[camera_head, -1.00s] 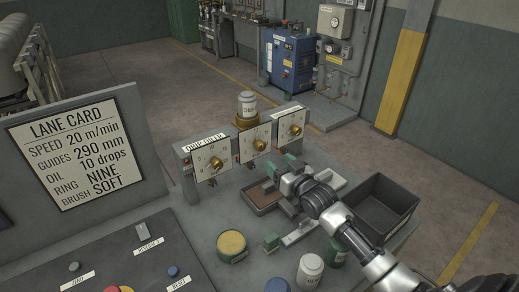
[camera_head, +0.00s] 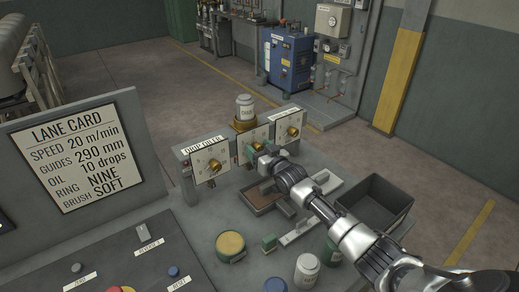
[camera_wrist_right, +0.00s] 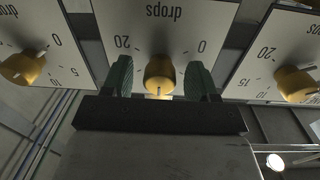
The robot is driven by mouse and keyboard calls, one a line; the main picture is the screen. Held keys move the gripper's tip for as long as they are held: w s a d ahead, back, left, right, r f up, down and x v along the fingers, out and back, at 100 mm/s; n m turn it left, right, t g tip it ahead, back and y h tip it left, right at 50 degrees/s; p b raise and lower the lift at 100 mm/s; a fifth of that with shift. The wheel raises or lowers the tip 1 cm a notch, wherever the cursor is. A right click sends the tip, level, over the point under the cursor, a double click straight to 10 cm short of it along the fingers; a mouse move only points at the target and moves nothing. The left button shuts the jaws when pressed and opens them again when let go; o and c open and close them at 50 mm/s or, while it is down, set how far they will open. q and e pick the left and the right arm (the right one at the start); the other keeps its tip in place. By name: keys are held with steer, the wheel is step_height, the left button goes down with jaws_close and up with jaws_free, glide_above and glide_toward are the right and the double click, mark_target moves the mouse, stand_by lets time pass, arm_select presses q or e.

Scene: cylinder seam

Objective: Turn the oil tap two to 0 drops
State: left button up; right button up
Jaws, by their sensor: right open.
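The drip oiler has three white dial plates with yellow knobs. The middle knob, oil tap two (camera_wrist_right: 159,75), sits between my open right gripper's fingers in the right wrist view, with a gap visible on both sides. That view is upside down; its plate (camera_wrist_right: 165,25) reads "drops", with 20 at left and 0 at right. The knob's pale mark points down in the picture; the number there is hidden. In the head view my right gripper (camera_head: 256,154) is at the middle plate (camera_head: 260,134) and covers part of it. My left gripper is not in view.
Outer knobs flank it: left (camera_head: 214,166) and right (camera_head: 293,132) in the head view. A white jar (camera_head: 245,106) stands behind the plates. A brown tray (camera_head: 263,199), dark bin (camera_head: 372,208), yellow-topped tin (camera_head: 230,244) and white jar (camera_head: 306,272) stand nearby.

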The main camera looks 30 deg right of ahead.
steer(key=shift+c, duration=0.2)
steer(key=c, duration=0.9)
